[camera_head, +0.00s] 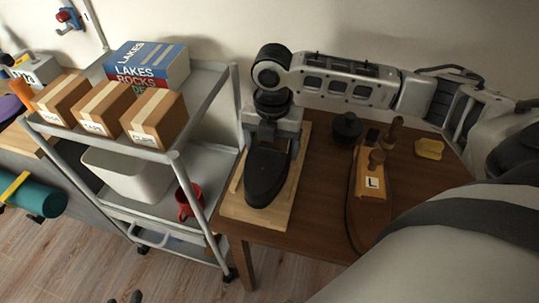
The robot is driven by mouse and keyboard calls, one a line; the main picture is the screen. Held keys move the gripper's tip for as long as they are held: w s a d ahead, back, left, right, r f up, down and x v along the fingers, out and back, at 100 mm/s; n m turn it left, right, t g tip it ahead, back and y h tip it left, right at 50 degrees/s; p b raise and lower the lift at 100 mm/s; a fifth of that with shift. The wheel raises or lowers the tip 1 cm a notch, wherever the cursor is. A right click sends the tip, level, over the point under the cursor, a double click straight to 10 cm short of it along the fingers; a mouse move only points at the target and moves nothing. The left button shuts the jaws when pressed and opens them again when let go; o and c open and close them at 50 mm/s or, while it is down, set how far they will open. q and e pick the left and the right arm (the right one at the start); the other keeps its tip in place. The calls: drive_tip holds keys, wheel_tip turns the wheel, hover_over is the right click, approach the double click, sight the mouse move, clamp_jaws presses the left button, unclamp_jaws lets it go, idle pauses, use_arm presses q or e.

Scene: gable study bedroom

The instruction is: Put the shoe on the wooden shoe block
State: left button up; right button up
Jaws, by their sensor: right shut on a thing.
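A black shoe (265,177) is at the pale wooden block (284,201) on the brown table, its toe toward the front edge. My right gripper (273,132) is shut on the shoe's back end, reaching in from above. The shoe covers most of the block's middle; I cannot tell whether it rests on it or hangs just above. Small dark tips at the bottom edge may be my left gripper (126,298); their opening is unclear.
On the table to the right are an orange-brown wooden piece marked L (371,184), a dark round knob (347,127), and a yellow sponge-like thing (429,149). Left stands a grey cart (205,117) with cartons (155,117), books (150,62), a white bin (125,173) and a red mug (187,204).

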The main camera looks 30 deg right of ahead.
sight(270, 155)
drive_tip(key=shift+w+f, duration=0.35)
drive_tip(key=shift+w, duration=0.05)
drive_tip(key=shift+w+f, duration=0.15)
drive_tip(key=shift+f, duration=1.55)
drive_tip(key=o, duration=1.2)
drive_tip(key=shift+f, duration=0.2)
drive_tip(key=shift+o, duration=0.2)
wheel_tip(270, 155, up, 12)
drive_tip(key=p, duration=0.1)
drive_tip(key=shift+r, duration=0.2)
